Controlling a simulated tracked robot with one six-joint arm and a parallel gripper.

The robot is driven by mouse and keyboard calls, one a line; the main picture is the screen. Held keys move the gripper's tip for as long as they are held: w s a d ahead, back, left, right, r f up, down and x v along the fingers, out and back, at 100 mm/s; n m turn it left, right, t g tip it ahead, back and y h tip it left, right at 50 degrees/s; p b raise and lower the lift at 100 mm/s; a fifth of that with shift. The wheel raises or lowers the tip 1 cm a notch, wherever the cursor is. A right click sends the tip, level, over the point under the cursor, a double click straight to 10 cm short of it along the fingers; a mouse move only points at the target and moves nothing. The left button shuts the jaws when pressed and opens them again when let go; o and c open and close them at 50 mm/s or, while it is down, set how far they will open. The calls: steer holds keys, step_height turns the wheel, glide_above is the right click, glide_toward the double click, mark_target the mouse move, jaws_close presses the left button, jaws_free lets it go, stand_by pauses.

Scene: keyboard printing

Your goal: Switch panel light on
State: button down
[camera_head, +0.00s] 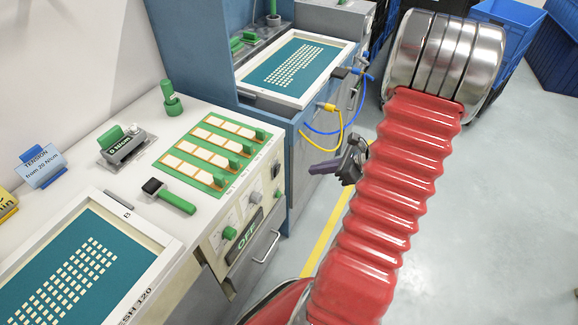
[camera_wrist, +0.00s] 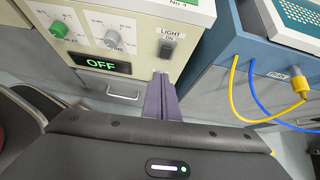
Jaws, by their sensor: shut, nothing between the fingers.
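The light switch (camera_wrist: 167,50) is a small dark rocker on the cream front panel, under a label reading LIGHT ON. It shows at the panel's right edge in the wrist view, and also small in the head view (camera_head: 276,170). Left of it a black display (camera_wrist: 107,65) reads OFF in green; it also shows in the head view (camera_head: 247,230). My gripper (camera_wrist: 162,78) is shut and empty, its purple fingers together just below the switch in the picture. In the head view, my gripper (camera_head: 325,168) is right of the panel, apart from it.
A green knob (camera_wrist: 60,29) and a grey knob (camera_wrist: 113,38) sit above the display. A drawer handle (camera_head: 267,247) sticks out below the panel. Blue and yellow hoses (camera_head: 336,131) hang from the blue machine on the right. The floor (camera_head: 480,220) is clear to the right.

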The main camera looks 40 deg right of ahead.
steer(key=shift+s+d+f+m, duration=0.25)
steer(key=shift+d+f+m, duration=0.1)
steer(key=shift+d, duration=0.2)
